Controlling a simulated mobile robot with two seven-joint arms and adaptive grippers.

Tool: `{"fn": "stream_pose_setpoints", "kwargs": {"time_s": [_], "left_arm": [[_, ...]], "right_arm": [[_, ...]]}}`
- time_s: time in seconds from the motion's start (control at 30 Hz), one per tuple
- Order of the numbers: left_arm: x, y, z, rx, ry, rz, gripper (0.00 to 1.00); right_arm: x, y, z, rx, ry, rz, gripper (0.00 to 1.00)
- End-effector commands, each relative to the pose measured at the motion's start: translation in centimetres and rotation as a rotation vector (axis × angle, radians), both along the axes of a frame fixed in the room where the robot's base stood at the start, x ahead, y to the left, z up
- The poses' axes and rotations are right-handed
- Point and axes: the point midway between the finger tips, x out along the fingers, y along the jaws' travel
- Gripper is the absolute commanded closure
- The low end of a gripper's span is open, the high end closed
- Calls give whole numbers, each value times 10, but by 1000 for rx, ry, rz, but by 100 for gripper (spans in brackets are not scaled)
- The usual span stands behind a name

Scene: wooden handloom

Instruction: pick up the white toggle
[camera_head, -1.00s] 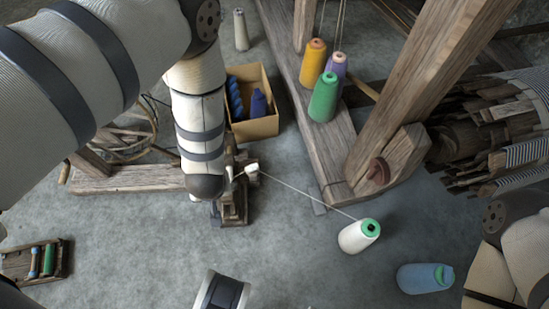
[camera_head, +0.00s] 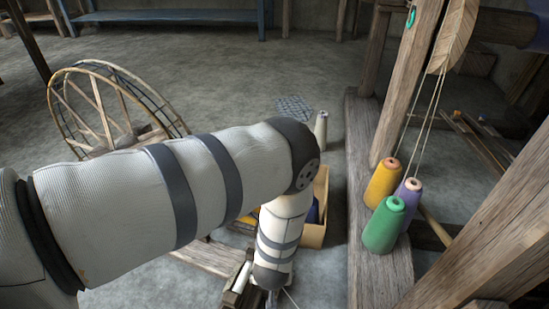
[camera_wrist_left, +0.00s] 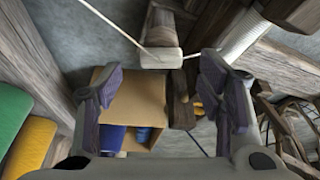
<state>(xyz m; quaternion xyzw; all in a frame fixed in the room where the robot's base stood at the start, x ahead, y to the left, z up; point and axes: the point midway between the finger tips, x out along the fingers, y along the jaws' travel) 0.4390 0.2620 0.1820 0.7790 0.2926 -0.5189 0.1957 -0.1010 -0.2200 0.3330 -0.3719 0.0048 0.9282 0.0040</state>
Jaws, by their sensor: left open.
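A small pale block (camera_wrist_left: 160,57), which looks like the white toggle, shows at the upper middle of the left wrist view. A thin white thread meets it. My left gripper (camera_wrist_left: 160,88) is open. Its two dark fingers stand apart on either side of the view, with the block beyond them and between their lines. The block does not touch either finger in this view. In the head view my left arm covers this spot, and I cannot make out the toggle or the fingertips. My right gripper is out of view.
A cardboard box (camera_wrist_left: 146,98) with blue spools lies beyond the fingers. Yellow (camera_head: 383,182), purple (camera_head: 407,194) and green (camera_head: 384,224) cones stand on the loom's wooden base beam (camera_head: 365,130). A wooden wheel (camera_head: 105,105) stands at left. Open floor lies behind.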

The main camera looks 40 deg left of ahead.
Motion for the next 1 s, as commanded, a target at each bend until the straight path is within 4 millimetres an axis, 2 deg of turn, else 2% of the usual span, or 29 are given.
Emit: {"fn": "stream_pose_setpoints", "kwargs": {"time_s": [0.03,0.1,0.33,0.37,0.5,0.53,0.87,1.0], "left_arm": [[0,5,-17,1,6,3,38],[4,8,-30,-1,7,1,38],[8,10,-30,-1,2,0,38],[8,9,-30,-1,2,0,43],[8,9,-30,-1,2,0,72],[8,9,-30,-1,2,0,74],[8,9,-28,-1,2,0,74],[8,9,-13,-1,-1,1,74]], "right_arm": [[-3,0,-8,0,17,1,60],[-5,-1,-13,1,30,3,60],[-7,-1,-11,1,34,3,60],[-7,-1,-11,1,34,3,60],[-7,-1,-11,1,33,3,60],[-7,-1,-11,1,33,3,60],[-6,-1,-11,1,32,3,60],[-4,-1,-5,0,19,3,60]]}}
